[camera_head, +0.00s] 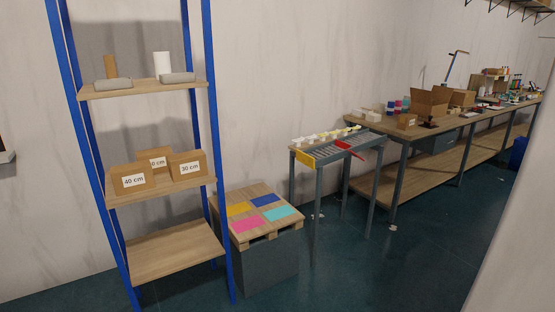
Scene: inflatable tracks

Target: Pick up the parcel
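Several cardboard boxes show, and I cannot tell which one is the parcel. On the middle shelf of the blue rack stand a box marked 40 cm (131,176), a box marked 30 cm (186,164) and a partly hidden box (153,158) behind them. A small labelled cardboard box (406,121) stands at the near end of the long workbench. A larger open cardboard box (430,103) stands farther along it. Neither of my grippers is in view.
The blue-posted rack (213,150) stands at the left. Beside it is a pallet (262,234) with coloured squares on a grey block. A narrow roller table (301,159) and the long workbench (420,133) line the wall.

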